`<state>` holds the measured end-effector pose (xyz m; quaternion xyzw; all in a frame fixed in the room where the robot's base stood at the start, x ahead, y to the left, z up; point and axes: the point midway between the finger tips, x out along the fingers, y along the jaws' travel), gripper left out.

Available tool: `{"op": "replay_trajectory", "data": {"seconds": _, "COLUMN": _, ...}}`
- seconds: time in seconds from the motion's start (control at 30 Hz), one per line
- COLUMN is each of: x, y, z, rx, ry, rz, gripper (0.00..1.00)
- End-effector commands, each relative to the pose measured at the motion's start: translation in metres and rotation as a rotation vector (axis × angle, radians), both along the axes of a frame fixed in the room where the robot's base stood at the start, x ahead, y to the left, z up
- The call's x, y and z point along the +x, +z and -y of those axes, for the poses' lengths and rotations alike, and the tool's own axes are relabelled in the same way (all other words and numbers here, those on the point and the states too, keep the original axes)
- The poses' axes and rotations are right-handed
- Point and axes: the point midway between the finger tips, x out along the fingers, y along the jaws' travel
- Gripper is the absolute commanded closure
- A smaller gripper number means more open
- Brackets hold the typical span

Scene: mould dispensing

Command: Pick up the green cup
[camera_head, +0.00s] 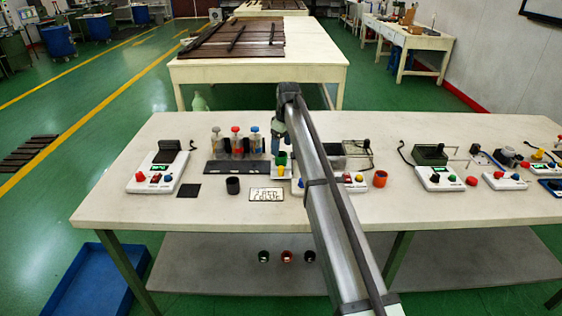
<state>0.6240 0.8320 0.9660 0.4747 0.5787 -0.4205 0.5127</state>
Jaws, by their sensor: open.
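The green cup (282,158) is near the middle of the white table, just right of the dispenser row and above a small pale platform. Only its upper part shows clearly. My gripper (276,146) is open and points down right beside and over the cup. At this size I cannot tell whether the fingers are around the cup or touch it. My arm comes in from the lower right and hides the table just right of the cup.
Three dispensers with white (216,140), red (236,141) and blue (255,141) tops stand left of my gripper. A black cup (233,185) and a handwritten card (266,195) are in front. The front table strip is clear.

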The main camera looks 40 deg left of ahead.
Motion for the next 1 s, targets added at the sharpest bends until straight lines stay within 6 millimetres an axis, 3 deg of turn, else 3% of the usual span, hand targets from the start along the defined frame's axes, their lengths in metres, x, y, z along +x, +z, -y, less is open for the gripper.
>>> {"op": "replay_trajectory", "data": {"seconds": 0.17, "x": 0.0, "y": -0.009, "z": -0.001, "rx": 0.0, "ry": 0.0, "rz": 0.0, "gripper": 0.22}}
{"op": "replay_trajectory", "data": {"seconds": 0.5, "x": 0.001, "y": -0.049, "z": -0.005, "rx": -0.001, "ry": 0.0, "rz": -0.001, "gripper": 0.22}}
{"op": "replay_trajectory", "data": {"seconds": 0.77, "x": 0.001, "y": -0.053, "z": -0.006, "rx": 0.0, "ry": 0.0, "rz": 0.0, "gripper": 0.22}}
{"op": "replay_trajectory", "data": {"seconds": 1.0, "x": 0.001, "y": -0.052, "z": -0.006, "rx": 0.0, "ry": -0.001, "rz": 0.0, "gripper": 0.44}}
